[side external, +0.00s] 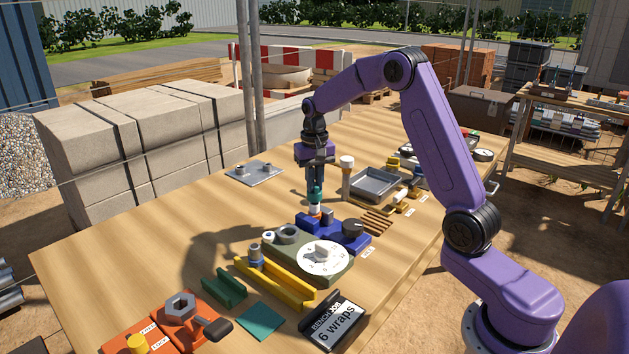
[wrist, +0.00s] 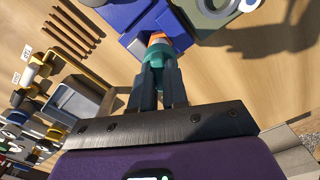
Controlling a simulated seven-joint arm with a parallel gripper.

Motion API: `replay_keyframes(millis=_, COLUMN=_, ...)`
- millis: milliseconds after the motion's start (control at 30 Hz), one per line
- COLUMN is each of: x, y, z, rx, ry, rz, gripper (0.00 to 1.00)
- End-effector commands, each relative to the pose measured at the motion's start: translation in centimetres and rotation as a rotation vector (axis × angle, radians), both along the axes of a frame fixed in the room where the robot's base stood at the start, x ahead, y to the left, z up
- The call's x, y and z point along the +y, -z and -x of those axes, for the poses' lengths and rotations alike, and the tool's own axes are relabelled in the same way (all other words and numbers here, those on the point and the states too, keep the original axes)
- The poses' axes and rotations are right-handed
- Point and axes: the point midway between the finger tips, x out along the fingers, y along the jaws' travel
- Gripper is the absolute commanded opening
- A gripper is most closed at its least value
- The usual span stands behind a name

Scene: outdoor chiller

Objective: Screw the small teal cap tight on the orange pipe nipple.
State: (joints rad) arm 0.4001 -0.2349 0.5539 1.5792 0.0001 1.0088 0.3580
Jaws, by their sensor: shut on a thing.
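The small teal cap (side external: 315,194) sits at the top of the orange pipe nipple (side external: 315,213), which stands upright by the blue vise-like block (side external: 335,234). A white band shows between teal and orange in the side view. My gripper (side external: 316,188) points down from above and is shut on the teal cap. In the wrist view my gripper (wrist: 160,92) has its fingers on both sides of the cap (wrist: 155,58), with the orange nipple (wrist: 157,38) beyond it. How far the cap is threaded on cannot be told.
An olive block with a white dial (side external: 323,257) stands in front of the blue block. A grey tray (side external: 375,184), a white-topped post (side external: 347,170) and brown sticks (side external: 378,222) are to the right. A grey plate (side external: 255,172) lies at left.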

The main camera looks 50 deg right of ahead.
Motion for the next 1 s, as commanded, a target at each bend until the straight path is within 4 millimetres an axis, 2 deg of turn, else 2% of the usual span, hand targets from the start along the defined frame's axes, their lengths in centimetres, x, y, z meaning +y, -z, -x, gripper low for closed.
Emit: replay_keyframes(millis=1000, x=0.0, y=2.2, z=0.0, rx=0.000, ry=0.000, rz=0.000, gripper=0.00)
